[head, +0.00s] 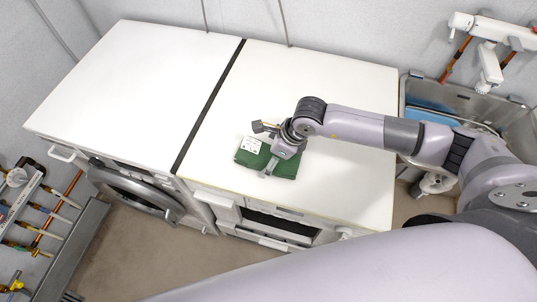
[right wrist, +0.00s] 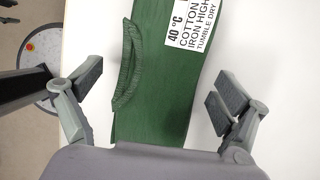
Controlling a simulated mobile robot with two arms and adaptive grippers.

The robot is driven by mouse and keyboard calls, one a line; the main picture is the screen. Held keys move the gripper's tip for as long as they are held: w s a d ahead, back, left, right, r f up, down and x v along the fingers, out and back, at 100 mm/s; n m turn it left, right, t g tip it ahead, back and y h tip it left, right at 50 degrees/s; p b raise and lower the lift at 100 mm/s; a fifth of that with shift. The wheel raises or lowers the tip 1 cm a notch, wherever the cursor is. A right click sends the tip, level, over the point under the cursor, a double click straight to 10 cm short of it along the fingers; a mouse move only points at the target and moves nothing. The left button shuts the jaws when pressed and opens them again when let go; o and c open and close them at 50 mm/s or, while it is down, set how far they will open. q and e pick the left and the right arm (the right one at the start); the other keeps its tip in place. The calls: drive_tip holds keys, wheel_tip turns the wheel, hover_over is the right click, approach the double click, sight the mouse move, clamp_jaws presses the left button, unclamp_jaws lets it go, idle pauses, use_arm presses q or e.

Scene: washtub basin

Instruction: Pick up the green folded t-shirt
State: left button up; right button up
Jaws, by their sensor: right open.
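The green folded t-shirt (head: 286,168) lies flat on the white top of the right-hand machine, near its front edge. It also shows in the right wrist view (right wrist: 160,70), with a white care label (right wrist: 190,28) printed with black text. My right gripper (head: 264,149) is over the shirt and partly hides it in the head view. In the right wrist view its fingers (right wrist: 157,90) are wide apart, one on each side of the shirt, with nothing held between them. I cannot tell the exact height of the fingertips above the top. My left gripper is not in view.
Another white top (head: 140,75) lies to the left, past a dark gap (head: 210,105). A metal sink (head: 470,100) with a blue item inside stands at the right. The white top around the shirt is clear.

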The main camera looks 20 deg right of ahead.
drive_tip(key=c, duration=1.3)
